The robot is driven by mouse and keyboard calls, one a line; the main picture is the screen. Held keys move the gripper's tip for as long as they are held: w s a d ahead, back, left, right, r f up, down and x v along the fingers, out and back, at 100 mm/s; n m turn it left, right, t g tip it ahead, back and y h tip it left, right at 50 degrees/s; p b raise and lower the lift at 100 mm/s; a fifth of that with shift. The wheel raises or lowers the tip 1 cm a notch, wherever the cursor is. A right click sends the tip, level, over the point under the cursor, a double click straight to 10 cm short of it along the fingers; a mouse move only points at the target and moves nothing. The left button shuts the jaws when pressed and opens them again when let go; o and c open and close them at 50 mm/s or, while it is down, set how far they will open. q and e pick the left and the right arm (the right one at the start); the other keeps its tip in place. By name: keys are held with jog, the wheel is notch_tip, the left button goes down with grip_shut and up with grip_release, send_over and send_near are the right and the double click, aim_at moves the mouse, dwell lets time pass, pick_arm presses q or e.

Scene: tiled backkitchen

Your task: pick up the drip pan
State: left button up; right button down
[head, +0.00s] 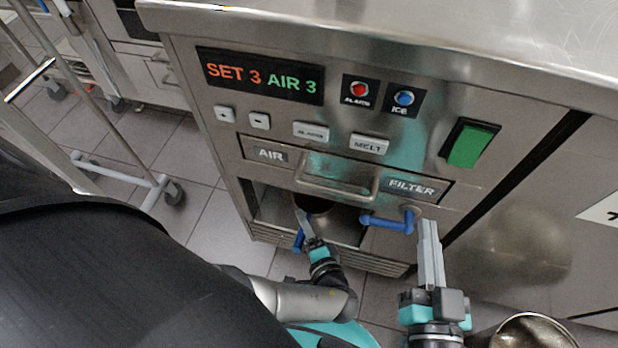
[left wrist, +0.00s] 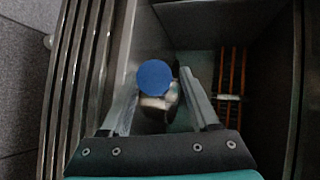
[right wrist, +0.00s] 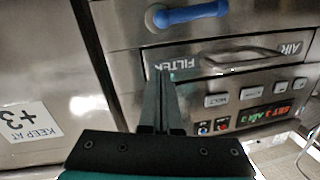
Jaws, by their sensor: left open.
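I cannot clearly tell which part is the drip pan. A dark, round metal vessel (head: 313,203) shows partly inside the open bay under the machine's drawer; its lower part is hidden. My left gripper (head: 305,222) reaches into this bay and is open. A blue rod or handle (head: 298,240) shows beside its fingers. In the left wrist view a round blue end (left wrist: 155,78) appears between the open fingers (left wrist: 157,80), with a pale, blurred part below it; contact cannot be told. My right gripper (head: 428,226) is shut in front of the cabinet, below the FILTER label, with nothing visible in it.
A blue lever (head: 385,222) sticks out close to my right gripper. The drawer handle (head: 335,187) hangs above the bay. Orange-red bars (left wrist: 231,85) stand inside the bay. A metal pot (head: 530,335) is at bottom right. A wheeled trolley frame (head: 125,175) stands left.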

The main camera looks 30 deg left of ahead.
pick_arm(q)
grip_shut()
dwell(0.4)
jog(key=shift+r, duration=0.1)
dwell(0.8)
